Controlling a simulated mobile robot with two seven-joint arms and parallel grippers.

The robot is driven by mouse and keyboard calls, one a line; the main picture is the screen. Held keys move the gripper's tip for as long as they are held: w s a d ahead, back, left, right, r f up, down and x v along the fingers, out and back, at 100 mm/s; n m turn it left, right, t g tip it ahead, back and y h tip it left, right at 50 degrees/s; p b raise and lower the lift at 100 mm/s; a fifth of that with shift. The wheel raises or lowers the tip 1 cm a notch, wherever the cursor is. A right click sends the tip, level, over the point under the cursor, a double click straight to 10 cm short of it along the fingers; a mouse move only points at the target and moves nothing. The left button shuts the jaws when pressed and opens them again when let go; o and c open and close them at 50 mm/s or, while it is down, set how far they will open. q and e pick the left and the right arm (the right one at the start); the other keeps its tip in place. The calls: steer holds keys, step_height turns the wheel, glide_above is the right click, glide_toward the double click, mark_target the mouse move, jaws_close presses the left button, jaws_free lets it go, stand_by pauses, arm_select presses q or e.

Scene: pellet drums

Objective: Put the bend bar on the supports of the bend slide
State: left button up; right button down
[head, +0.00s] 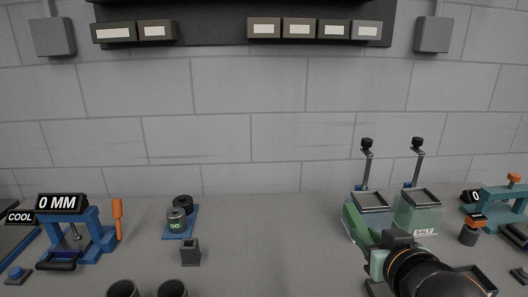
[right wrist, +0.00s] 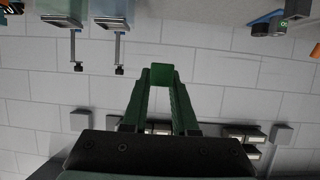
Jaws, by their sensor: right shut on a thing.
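My right gripper (head: 352,212) is raised over the right half of the bench, in front of the two hoppers. In the right wrist view its green fingers (right wrist: 161,90) are shut on a small green piece (right wrist: 161,73) at their tips. This piece may be the bend bar seen end-on; its full shape cannot be told. A blue frame with a "0 MM" display (head: 68,235) stands at the far left and may be the bend slide; its supports are not clear. My left gripper is not in view.
Two hoppers (head: 420,213), one labelled SALT, stand behind my right arm. A teal device (head: 497,200) is at the far right. A blue weight stand (head: 181,222), a dark block (head: 190,252) and two dark cups (head: 172,289) sit left of centre. The middle bench is clear.

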steer(key=s+d+f, duration=0.1)
steer(key=s+f, duration=0.1)
steer(key=f, duration=0.3)
steer(key=s+d+f+y, duration=0.1)
steer(key=s+d+f, duration=0.1)
steer(key=f, duration=0.4)
steer(key=shift+s+n, duration=0.35)
steer(key=shift+n, duration=0.05)
